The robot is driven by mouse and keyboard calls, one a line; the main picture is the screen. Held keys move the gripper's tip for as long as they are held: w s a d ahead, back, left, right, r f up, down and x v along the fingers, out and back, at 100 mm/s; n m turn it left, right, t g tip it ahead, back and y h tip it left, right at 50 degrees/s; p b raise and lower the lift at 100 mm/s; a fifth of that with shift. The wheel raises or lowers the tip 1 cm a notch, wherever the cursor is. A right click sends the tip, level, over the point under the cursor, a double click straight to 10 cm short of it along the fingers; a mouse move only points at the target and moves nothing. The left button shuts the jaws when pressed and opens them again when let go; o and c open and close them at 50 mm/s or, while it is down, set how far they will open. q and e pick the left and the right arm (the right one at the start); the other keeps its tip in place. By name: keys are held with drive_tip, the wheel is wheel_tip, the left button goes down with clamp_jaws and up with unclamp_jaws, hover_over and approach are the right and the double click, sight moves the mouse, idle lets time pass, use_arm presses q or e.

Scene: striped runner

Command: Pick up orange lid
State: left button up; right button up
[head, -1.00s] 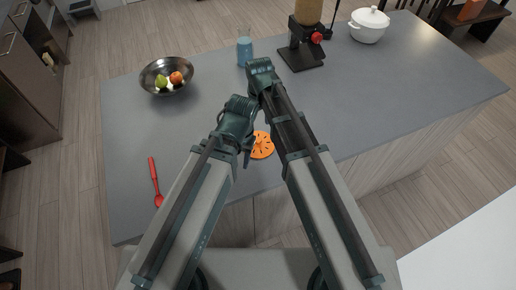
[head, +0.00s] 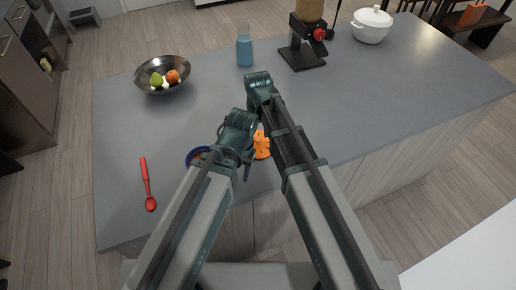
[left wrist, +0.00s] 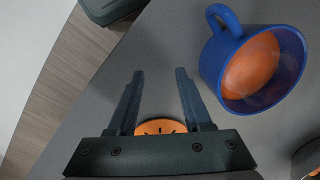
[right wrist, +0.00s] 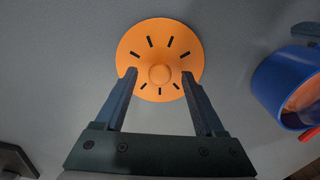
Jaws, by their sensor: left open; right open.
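The orange lid (head: 262,150) lies on the grey counter, partly hidden by my arms in the head view. In the right wrist view, the lid (right wrist: 160,38) is a flat round disc with dark slots and a central knob. My right gripper (right wrist: 160,74) is open over it, its fingertips over the lid's near part on either side of the knob. My left gripper (left wrist: 160,72) is open and empty over bare counter. The lid's edge (left wrist: 158,126) shows behind the base of the left gripper's fingers.
A red spoon (head: 147,180), fruit bowl (head: 150,84), blue bottle (head: 244,50), coffee machine (head: 303,55) and white pot (head: 371,27) stand around. The counter's right side is clear.

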sight(258, 139)
use_arm(q)
drive_tip(key=shift+f, duration=0.45)
use_arm(e)
drive_tip(key=shift+f, duration=0.45)
use_arm(q)
drive_tip(key=shift+r, duration=0.15)
use_arm(e)
drive_tip(key=shift+r, duration=0.1)
drive_tip(key=shift+c, duration=0.3)
clamp_jaws()
use_arm(q)
drive_tip(key=shift+r, duration=0.15)
use_arm(e)
drive_tip(key=shift+r, duration=0.2)
use_arm(q)
wheel_tip(258, 139, up, 10)
drive_tip(key=p, duration=1)
use_arm(e)
wheel_tip(258, 139, up, 10)
drive_tip(key=shift+f, duration=0.15)
drive_tip(key=shift+s, duration=0.1)
